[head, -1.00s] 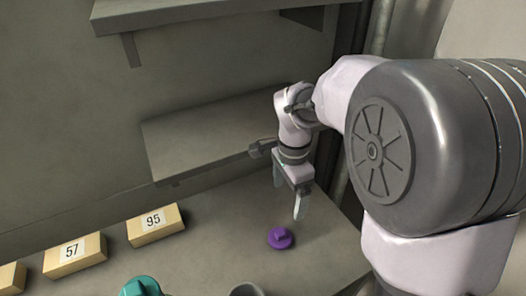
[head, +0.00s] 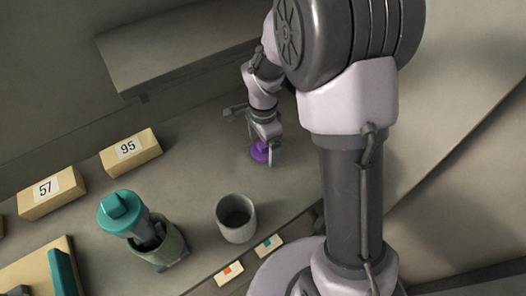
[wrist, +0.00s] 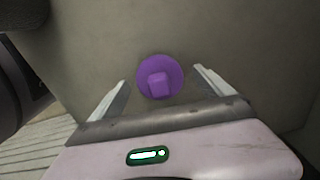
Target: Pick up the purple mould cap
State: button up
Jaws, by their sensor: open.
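The purple mould cap (head: 260,152) lies on the grey bench top, a round disc with a raised block-shaped grip. In the wrist view the cap (wrist: 159,78) shows whole, ahead of and between the two fingers. My gripper (wrist: 160,92) is open and empty. In the head view my gripper (head: 262,155) is above and beside the cap and partly covers it. I cannot tell the exact height of the fingertips over the bench.
A grey cup (head: 237,232) stands nearer the front edge. A teal-capped tool (head: 122,212) stands in a green-grey holder (head: 170,248). Blocks marked 95 (head: 130,152) and 57 (head: 50,195) sit to the left. A shelf (head: 170,50) overhangs the back. Small tags (head: 268,247) line the front edge.

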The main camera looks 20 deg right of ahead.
jog(key=shift+r, duration=0.1)
jog(key=c, duration=1.4)
